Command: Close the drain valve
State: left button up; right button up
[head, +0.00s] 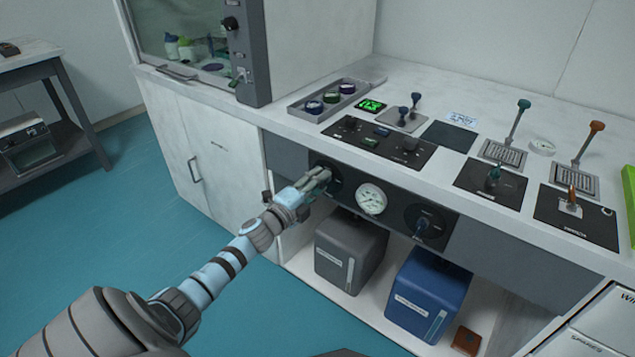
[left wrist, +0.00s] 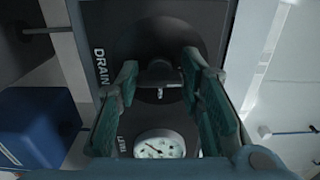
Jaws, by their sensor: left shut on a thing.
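The drain valve (head: 336,184) is a dark round knob at the left end of the dark panel under the bench's front edge. In the left wrist view, the drain valve (left wrist: 160,50) shows as a dark disc on a plate lettered DRAIN, with a small handle pointing down the picture. My left gripper (head: 322,177) reaches it from the front and is shut on it. In the left wrist view, the left gripper's fingers (left wrist: 160,88) stand on both sides of the handle and partly hide the disc. My right gripper is in neither view.
A grey box (head: 345,262) and a blue box (head: 420,305) stand on the shelf below. The bench top (head: 420,88) carries control panels and levers.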

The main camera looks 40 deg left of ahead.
pick_arm(q)
jog(key=shift+f, duration=0.1)
jog(key=o, duration=1.2)
jog(key=shift+c, duration=0.2)
